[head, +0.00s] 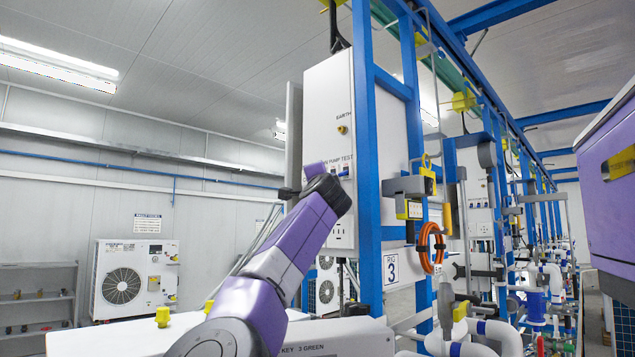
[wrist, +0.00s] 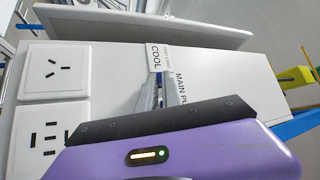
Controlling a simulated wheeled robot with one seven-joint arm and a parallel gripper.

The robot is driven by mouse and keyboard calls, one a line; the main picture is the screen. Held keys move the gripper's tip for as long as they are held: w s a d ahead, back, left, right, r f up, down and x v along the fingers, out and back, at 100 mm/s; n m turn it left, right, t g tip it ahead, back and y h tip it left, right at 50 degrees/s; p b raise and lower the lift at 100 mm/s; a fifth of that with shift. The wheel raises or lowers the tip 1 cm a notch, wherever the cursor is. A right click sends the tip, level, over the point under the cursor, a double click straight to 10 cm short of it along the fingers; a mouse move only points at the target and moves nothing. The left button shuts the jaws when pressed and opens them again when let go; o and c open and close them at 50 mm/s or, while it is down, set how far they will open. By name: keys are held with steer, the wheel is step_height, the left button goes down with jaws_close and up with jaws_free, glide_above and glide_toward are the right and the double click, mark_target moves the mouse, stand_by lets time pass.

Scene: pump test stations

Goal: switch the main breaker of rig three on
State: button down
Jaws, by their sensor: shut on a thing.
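The rig three panel is a tall white box (head: 328,125) on a blue frame, with a "RIG 3" sign (head: 392,271) beside it. A row of small blue and white breakers (head: 343,171) shows on its face under a "PUMP TEST" label, partly hidden by my wrist. In the wrist view the panel face (wrist: 220,75) carries "COOL" and "MAIN PU" labels. My gripper (wrist: 160,93) reaches the panel beside these labels, its fingers close together on a small breaker switch. The fingers and the purple gripper body hide the switch, so its position and exact label cannot be told.
Two white sockets, an upper one (wrist: 55,70) and a lower one (wrist: 48,133), sit beside my gripper. An open panel door (wrist: 150,20) stands out along one side.

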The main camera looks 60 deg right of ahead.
steer(key=shift+r+m+g+y, duration=0.55)
steer(key=shift+m+g+y, duration=0.2)
steer(key=shift+m, duration=0.4)
steer(key=shift+r+m+g+y, duration=0.65)
steer(key=shift+m+y, duration=0.2)
steer(key=shift+m, duration=0.35)
steer(key=shift+r+m+g+y, duration=0.5)
steer(key=shift+m+g+y, duration=0.25)
steer(key=shift+m, duration=0.4)
steer(key=shift+y, duration=0.35)
steer(key=c, duration=1.5)
jaws_free()
steer(key=shift+c, duration=0.2)
steer(key=shift+a, duration=0.1)
